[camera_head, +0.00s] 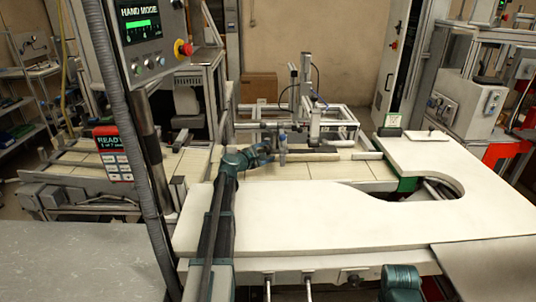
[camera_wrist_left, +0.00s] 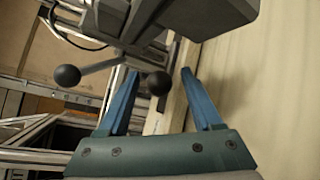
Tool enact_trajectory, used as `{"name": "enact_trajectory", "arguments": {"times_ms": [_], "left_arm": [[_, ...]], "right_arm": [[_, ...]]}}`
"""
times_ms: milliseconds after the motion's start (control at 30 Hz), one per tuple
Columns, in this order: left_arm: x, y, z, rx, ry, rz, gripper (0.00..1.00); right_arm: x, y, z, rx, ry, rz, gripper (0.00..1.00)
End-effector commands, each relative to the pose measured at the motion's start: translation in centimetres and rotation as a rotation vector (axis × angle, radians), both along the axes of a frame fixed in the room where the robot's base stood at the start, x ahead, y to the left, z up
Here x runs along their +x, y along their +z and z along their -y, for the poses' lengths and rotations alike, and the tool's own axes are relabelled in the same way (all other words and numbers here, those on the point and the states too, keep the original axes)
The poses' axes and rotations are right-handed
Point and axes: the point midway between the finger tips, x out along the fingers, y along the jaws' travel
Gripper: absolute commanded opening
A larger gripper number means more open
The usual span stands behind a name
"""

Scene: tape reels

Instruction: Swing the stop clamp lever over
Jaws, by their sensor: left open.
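My left gripper (camera_wrist_left: 158,75) is open, with its two blue fingers pointing toward a dark grey clamp body (camera_wrist_left: 190,22) in the left wrist view. A lever with a grey arm (camera_wrist_left: 100,67) and a black ball knob (camera_wrist_left: 66,76) sticks out to the left of the fingers. A second black ball knob (camera_wrist_left: 158,83) shows in the gap between the fingers; I cannot tell whether either finger touches it. In the head view my left gripper (camera_head: 268,150) is over the conveyor beside a small upright grey post (camera_head: 283,152); the knobs are too small to tell there.
A white worktop (camera_head: 300,215) with a rounded cutout lies in front of the pale conveyor (camera_head: 330,172). A metal frame (camera_head: 315,110) stands behind the gripper. A control panel (camera_head: 145,40) and a hanging hose (camera_head: 110,100) stand at the left. The worktop's middle is clear.

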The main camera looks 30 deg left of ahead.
Motion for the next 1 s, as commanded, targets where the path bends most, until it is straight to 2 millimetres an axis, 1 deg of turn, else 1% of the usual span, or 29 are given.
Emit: {"name": "enact_trajectory", "arguments": {"times_ms": [100, 367, 400, 467, 500, 567, 600, 733, 767, 1000], "left_arm": [[0.50, -0.12, 0.07, 0.000, 0.000, 0.000, 0.66], [0.52, -0.10, 0.08, 0.000, 0.000, 0.000, 0.66], [0.52, -0.09, 0.07, 0.000, 0.000, 0.000, 0.63], [0.51, -0.09, 0.06, 0.000, 0.000, 0.000, 0.52], [0.51, -0.09, 0.06, 0.000, 0.000, 0.000, 0.45], [0.51, -0.09, 0.06, 0.000, 0.000, 0.000, 0.34], [0.51, -0.10, 0.06, 0.000, 0.000, 0.000, 0.27], [0.48, -0.12, 0.07, 0.000, 0.000, 0.000, 0.03], [0.48, -0.13, 0.07, 0.001, 0.000, 0.000, 0.00], [0.45, -0.15, 0.08, 0.000, -0.001, -0.001, 0.00]], "right_arm": [[0.00, -0.12, 0.00, 0.000, 0.000, 0.000, 0.50], [0.00, -0.10, 0.00, 0.000, 0.000, 0.000, 0.50], [0.00, -0.10, 0.00, 0.000, 0.000, 0.000, 0.50], [0.00, -0.10, 0.00, 0.000, 0.000, 0.000, 0.50], [0.00, -0.10, 0.00, 0.000, 0.000, 0.000, 0.50], [0.00, -0.10, 0.00, 0.000, 0.000, 0.000, 0.50], [0.00, -0.10, 0.00, 0.000, 0.000, 0.000, 0.50], [0.00, -0.11, 0.00, 0.000, 0.000, 0.000, 0.50], [0.00, -0.11, 0.00, 0.000, 0.000, 0.000, 0.50], [0.00, -0.13, 0.00, 0.000, 0.000, 0.000, 0.50]]}}
